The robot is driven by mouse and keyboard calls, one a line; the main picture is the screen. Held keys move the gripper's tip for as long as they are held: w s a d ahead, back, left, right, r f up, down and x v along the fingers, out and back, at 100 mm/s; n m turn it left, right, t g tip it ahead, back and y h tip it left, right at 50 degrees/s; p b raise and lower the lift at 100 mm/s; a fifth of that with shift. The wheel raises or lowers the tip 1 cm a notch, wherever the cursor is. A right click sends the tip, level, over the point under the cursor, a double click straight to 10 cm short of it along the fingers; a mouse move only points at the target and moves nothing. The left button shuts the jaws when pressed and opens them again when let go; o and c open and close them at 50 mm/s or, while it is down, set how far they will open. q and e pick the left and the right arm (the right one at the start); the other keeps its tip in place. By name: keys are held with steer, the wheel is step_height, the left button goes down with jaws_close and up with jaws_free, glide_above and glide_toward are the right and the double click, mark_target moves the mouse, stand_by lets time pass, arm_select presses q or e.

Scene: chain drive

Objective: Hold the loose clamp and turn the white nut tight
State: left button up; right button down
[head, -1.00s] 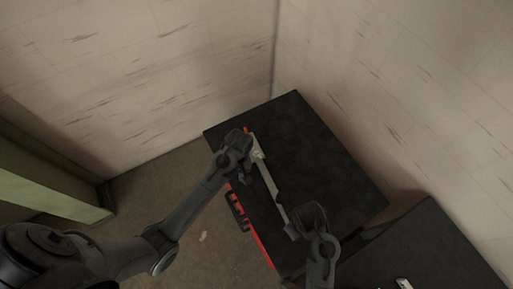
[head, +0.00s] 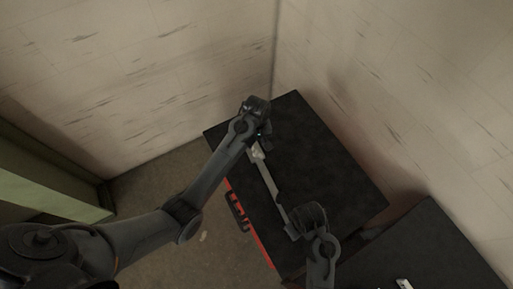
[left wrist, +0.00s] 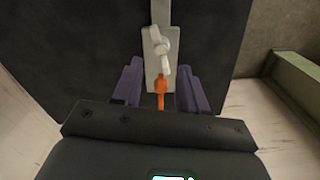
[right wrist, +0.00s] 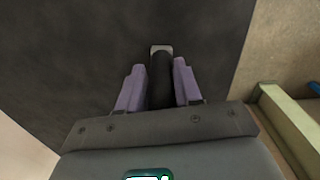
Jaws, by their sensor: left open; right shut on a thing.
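The clamp is a long grey bar (head: 270,182) lying across the black table top. The white nut (left wrist: 160,47) sits on its far end, with an orange part (left wrist: 160,88) beside it; the nut also shows in the head view (head: 257,152). My left gripper (left wrist: 159,66) is open, its purple fingers apart on either side of the orange tip, and the nut is just ahead of it. My right gripper (right wrist: 160,68) is shut on the clamp's black handle (right wrist: 160,85) at the near end; a grey end piece shows beyond its fingers. My left gripper hides the orange part in the head view.
The black table top (head: 330,160) is clear right of the clamp. A red-edged front with a black handle (head: 237,212) runs along its left side. A second black surface (head: 430,245) holds a small white item at lower right. Walls stand close behind.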

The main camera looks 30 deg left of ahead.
mark_target(257, 151)
arm_select(q)
steer(key=shift+f, duration=2.85)
steer(key=shift+c, duration=0.2)
